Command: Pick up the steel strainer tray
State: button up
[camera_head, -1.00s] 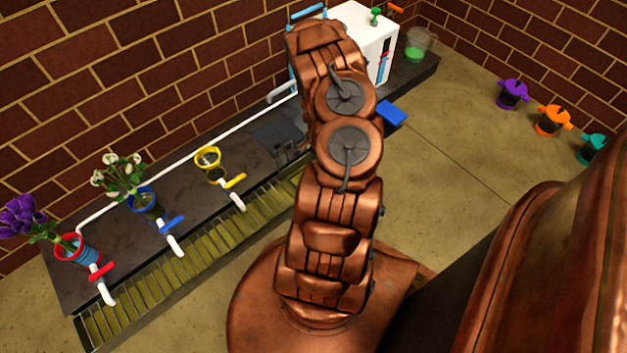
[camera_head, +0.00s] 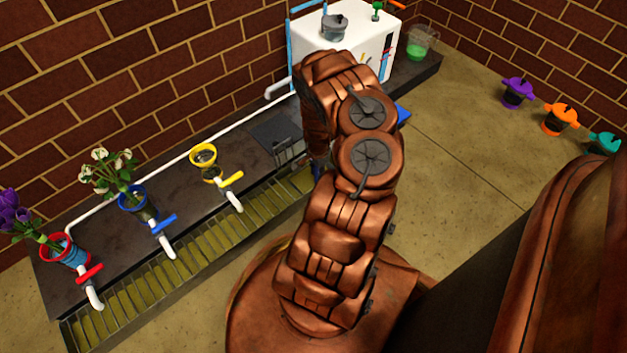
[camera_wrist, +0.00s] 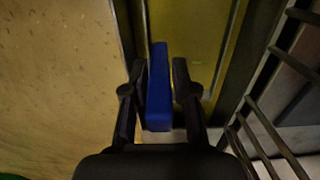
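A grey steel tray-like piece with thin wire bars (camera_head: 288,150) sits at the right end of the dark counter, just left of my arm in the head view. I take it for the strainer tray. In the wrist view, steel bars (camera_wrist: 265,125) run along the right side. A blue bar, perhaps a handle (camera_wrist: 158,85), stands between the fingers of my gripper (camera_wrist: 160,62). The fingers are apart on both sides of it, with narrow gaps showing. My arm hides most of the gripper in the head view.
A slatted drain channel (camera_head: 185,265) runs along the counter front. Blue (camera_head: 165,223), yellow (camera_head: 230,180) and red (camera_head: 89,273) taps overhang it. A white box (camera_head: 350,42) with a grey pot (camera_head: 334,27) stands behind my arm.

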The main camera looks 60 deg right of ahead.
jog(key=shift+f, duration=0.7)
grip_shut()
jog(key=shift+r, duration=0.15)
notch_tip(320, 180, up, 28)
jog(key=p, duration=1.1)
dwell(1.0)
